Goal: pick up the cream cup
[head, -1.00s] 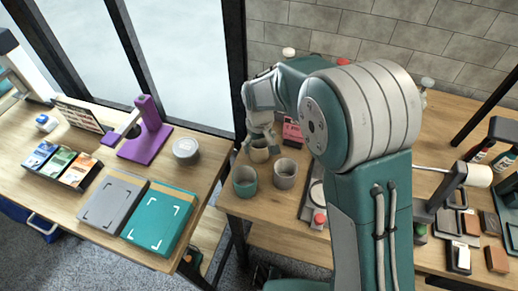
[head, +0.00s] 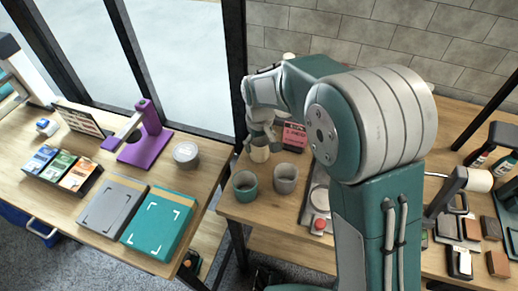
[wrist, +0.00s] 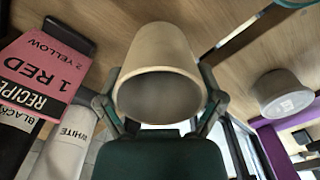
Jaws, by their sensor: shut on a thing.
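The cream cup (head: 259,154) is at the far left corner of the right-hand table. My gripper (head: 260,138) is above it with the fingers closed on its sides. In the wrist view the cream cup (wrist: 160,60) sits between the two fingers (wrist: 160,108), its open mouth facing the camera and its inside empty. I cannot tell for sure whether its base touches the table. A teal cup (head: 245,185) and a grey cup (head: 286,178) stand on the table in front of it, apart from it.
A pink recipe card (head: 295,135) stands right of the gripper; a white bottle (wrist: 62,150) is beside it in the wrist view. A grey tin (head: 186,154) and purple stand (head: 150,135) are on the left table, across a gap. A tray (head: 316,205) lies to the right.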

